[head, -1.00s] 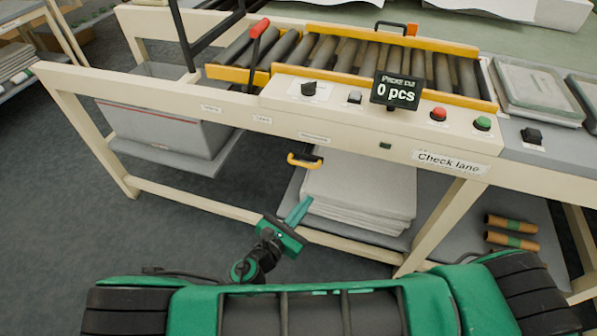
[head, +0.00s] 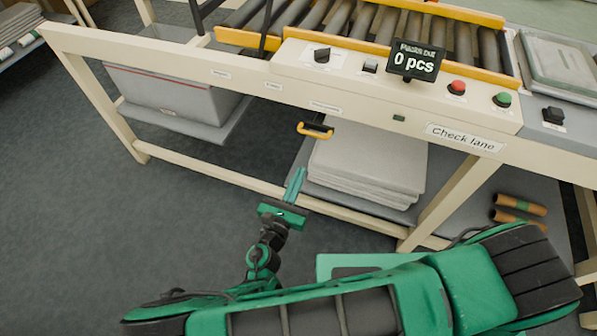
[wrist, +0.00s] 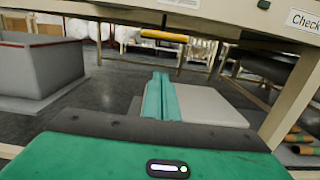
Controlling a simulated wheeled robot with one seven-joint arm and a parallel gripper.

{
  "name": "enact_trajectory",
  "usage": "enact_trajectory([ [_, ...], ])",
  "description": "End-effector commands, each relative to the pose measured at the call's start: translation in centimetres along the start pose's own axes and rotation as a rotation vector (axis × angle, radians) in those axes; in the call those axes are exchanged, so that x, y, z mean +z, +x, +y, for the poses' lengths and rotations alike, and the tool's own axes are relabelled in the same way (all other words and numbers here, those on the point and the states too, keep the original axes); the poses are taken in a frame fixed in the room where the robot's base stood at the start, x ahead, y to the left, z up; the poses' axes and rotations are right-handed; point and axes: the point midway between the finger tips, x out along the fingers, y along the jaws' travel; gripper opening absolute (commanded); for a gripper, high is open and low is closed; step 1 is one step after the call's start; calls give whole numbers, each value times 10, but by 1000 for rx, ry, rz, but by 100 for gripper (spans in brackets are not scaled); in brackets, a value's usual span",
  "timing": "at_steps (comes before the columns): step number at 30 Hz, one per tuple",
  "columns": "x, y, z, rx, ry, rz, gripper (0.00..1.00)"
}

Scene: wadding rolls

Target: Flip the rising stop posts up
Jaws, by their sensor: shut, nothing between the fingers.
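No stop post can be made out for certain on the roller lane (head: 345,22), whose far part is cut off by the top of the head view. A yellow handle (head: 315,131) on a black mount hangs under the front rail of the bench. It also shows in the wrist view as a yellow bar (wrist: 163,36), above and beyond my fingers. My gripper (head: 297,172) is shut and empty, its teal fingers pointing up just below the handle in the picture and apart from it. The closed fingers also show in the wrist view (wrist: 160,76).
The bench front carries a black knob (head: 322,54), a red button (head: 457,87), a green button (head: 502,99) and a display (head: 413,61) reading 0 pcs. White sheets (head: 368,165) lie on the lower shelf, with a grey bin (head: 172,92) at left. Open floor lies at left.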

Motion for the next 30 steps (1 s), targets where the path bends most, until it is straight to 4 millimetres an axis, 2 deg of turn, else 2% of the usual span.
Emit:
enact_trajectory([
  [3, 1, 24, -1, -4, -1, -3, 0],
  [12, 0, 78, -1, -2, 0, -1, 0],
  [15, 17, 80, 0, 0, 2, -1, 0],
  [21, 35, 84, 0, 1, 2, -1, 0],
  [30, 40, 84, 1, 2, 1, -1, 0],
])
